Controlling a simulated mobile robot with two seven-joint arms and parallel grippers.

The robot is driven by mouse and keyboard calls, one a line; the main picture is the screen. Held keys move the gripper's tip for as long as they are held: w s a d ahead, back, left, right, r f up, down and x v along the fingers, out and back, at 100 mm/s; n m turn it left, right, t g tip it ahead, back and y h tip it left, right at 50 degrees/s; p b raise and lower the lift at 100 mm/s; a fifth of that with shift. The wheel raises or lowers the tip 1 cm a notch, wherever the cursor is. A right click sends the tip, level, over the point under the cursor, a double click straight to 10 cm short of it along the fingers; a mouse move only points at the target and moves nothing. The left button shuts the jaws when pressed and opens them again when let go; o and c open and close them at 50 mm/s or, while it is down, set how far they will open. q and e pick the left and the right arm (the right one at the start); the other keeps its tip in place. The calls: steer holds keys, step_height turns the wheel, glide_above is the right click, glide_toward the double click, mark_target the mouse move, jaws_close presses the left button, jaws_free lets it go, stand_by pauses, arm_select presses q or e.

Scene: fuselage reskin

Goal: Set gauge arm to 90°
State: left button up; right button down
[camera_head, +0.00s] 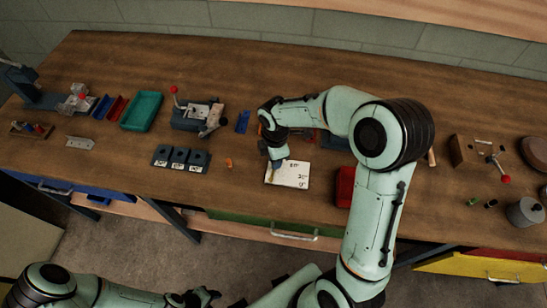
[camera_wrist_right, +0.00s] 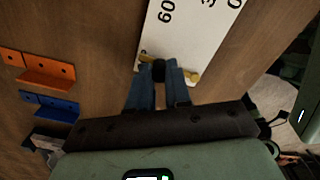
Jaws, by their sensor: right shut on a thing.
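The white gauge plate (camera_head: 292,175) lies on the bench in the head view, with black angle marks along its right side. In the right wrist view the plate (camera_wrist_right: 190,32) shows a 60 and parts of other numbers. The brass gauge arm (camera_wrist_right: 193,77) crosses the plate's near end, partly hidden by my fingers. My right gripper (camera_wrist_right: 160,73) is shut on its black knob (camera_wrist_right: 159,70); it also shows in the head view (camera_head: 277,163), at the plate's upper left. The gauge arm's exact angle is unclear. My left gripper (camera_head: 203,298) is low, off the bench; its jaws are too unclear to tell.
A dark labelled block (camera_head: 181,159) and a small orange piece (camera_head: 229,162) lie left of the plate. A red bin (camera_head: 345,187) stands to its right, close to my right arm. In the wrist view, orange (camera_wrist_right: 38,70) and blue (camera_wrist_right: 48,106) brackets lie on the left.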

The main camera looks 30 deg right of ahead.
arm_select(q)
steer(key=shift+w+r, duration=0.15)
arm_select(e)
steer(key=shift+w+a+r+n, duration=0.15)
steer(key=shift+w+n, duration=0.1)
steer(key=shift+n, duration=0.25)
steer(key=c, duration=1.1)
jaws_free()
steer(key=shift+o, duration=0.2)
arm_select(q)
steer(key=shift+w+r+p, duration=0.7)
steer(key=shift+w+r, duration=0.05)
steer(key=shift+r, duration=0.1)
arm_select(e)
step_height(320, 180, up, 13)
steer(key=shift+r, duration=0.15)
